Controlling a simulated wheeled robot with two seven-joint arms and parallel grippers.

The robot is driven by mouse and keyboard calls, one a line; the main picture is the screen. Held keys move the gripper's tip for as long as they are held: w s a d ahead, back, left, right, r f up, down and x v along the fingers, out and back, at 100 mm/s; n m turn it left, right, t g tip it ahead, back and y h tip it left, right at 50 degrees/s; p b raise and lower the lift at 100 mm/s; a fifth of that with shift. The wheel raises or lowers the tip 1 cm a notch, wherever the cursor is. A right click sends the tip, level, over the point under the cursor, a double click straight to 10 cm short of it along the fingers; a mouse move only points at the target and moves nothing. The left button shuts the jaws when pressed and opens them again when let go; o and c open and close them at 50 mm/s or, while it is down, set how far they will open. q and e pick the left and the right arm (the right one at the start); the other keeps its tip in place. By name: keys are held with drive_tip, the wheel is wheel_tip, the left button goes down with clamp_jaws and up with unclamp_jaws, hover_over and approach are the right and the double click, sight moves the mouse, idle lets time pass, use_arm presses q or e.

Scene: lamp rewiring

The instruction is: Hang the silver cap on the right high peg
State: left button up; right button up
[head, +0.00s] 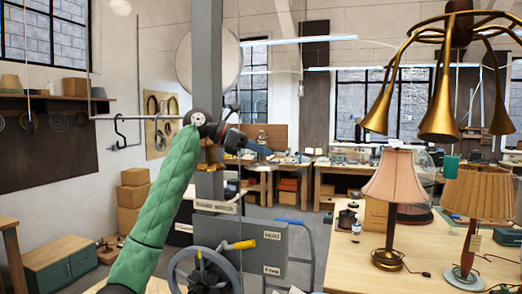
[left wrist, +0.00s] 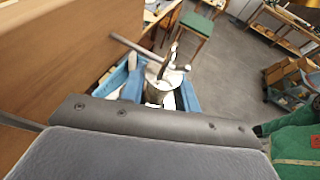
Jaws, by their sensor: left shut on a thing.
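My left gripper (head: 256,145) is raised in the middle of the head view, with its blue fingers pointing right. In the left wrist view, the blue fingers are shut on a pale silver, cup-like thing (left wrist: 160,93), which looks like the silver cap. A grey rod (left wrist: 132,46) shows just beyond it; I cannot tell whether they touch. In the head view the cap is not clear at the fingers. I cannot make out the right high peg for sure. My right gripper is not in view.
A grey post (head: 208,75) stands right behind my left gripper. A thin horizontal bar with a dark hook (head: 117,130) is to its left. A handwheel (head: 205,272) is below. Lamps, including a pink-shaded lamp (head: 396,178), stand on the right table (head: 345,258). A brass chandelier (head: 440,105) hangs above.

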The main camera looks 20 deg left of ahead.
use_arm(q)
drive_tip(key=shift+f, duration=0.2)
drive_tip(key=shift+w+f, duration=0.1)
drive_tip(key=shift+f, duration=0.3)
drive_tip(key=shift+f, duration=0.1)
drive_tip(key=o, duration=1.1)
drive_tip(key=shift+w, duration=0.1)
